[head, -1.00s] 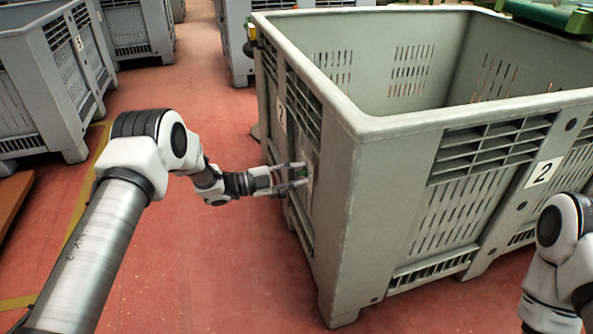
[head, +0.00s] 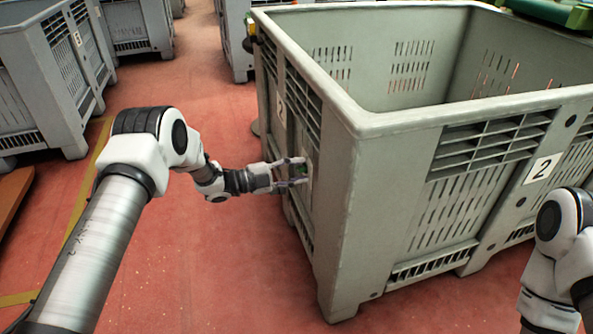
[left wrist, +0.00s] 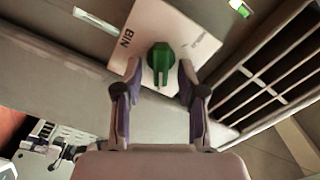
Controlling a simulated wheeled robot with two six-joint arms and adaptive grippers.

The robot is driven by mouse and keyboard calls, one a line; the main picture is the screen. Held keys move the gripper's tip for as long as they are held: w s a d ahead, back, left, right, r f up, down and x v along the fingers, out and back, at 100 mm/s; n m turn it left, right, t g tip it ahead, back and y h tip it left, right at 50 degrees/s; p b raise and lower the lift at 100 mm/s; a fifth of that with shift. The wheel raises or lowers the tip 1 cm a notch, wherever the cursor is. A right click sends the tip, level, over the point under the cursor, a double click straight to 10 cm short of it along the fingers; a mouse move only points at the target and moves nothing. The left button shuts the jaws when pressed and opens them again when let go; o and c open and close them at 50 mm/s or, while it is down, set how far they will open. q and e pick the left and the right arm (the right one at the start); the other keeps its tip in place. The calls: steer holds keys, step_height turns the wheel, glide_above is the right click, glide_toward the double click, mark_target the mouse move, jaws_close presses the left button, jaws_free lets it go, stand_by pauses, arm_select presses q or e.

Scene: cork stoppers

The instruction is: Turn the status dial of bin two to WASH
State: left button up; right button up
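Bin two (head: 345,190) is a large grey slatted crate with a "2" label (head: 543,170) on its right-hand side. In the left wrist view, a green dial knob (left wrist: 161,62) stands on a pale plate (left wrist: 165,25) lettered "BIN"; the other lettering is too small to read. My left gripper (head: 304,171) is at the bin's left-hand side. In the left wrist view its fingers (left wrist: 160,70) are open, one on each side of the knob, with small gaps showing. My right gripper is out of view.
My right arm is at the lower right, close to bin two. Other grey bins (head: 45,75) stand at the left and back. The red floor (head: 200,270) between them is clear. A green object (head: 550,12) is at the far top right.

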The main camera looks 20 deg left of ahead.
arm_select(q)
steer(key=v, duration=1.2)
